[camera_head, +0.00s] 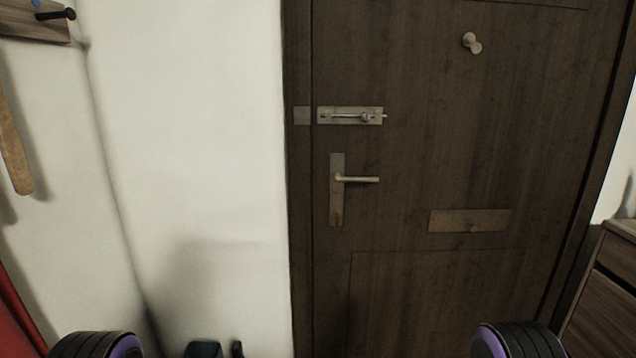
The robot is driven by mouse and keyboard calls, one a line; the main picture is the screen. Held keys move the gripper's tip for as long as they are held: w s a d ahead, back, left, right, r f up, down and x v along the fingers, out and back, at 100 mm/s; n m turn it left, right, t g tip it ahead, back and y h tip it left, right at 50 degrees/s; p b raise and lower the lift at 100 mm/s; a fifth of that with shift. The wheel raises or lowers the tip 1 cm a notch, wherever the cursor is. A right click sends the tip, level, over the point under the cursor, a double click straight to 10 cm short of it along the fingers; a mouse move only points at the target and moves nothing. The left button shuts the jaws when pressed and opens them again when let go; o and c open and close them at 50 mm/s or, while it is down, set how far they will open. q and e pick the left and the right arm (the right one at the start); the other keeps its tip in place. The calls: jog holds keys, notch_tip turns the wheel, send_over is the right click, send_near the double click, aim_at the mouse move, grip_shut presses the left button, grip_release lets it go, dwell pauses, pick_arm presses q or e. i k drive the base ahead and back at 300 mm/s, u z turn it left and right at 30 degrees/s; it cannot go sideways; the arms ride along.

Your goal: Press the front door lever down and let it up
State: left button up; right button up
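The front door (450,130) is dark brown wood and stands shut in its frame ahead of me. Its lever (360,179) is a pale metal bar on a tall narrow backplate (337,208) near the door's left edge. The lever points right and lies about level. Nothing touches it. Parts of my two arms show at the bottom left and bottom right corners of the head view, well below the lever. Neither gripper's fingers are in view.
A slide bolt (350,116) sits above the lever. A round knob (472,43) is higher up, and a letter plate (470,220) is lower right. A wooden drawer unit (610,275) stands at the right. A peg rail (35,20) hangs on the left wall.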

aim_at(340, 179)
jog(key=z, duration=0.6)
jog(key=i, duration=1.2)
jog(key=u, duration=0.45)
jog(key=k, duration=0.5)
jog(key=z, duration=0.4)
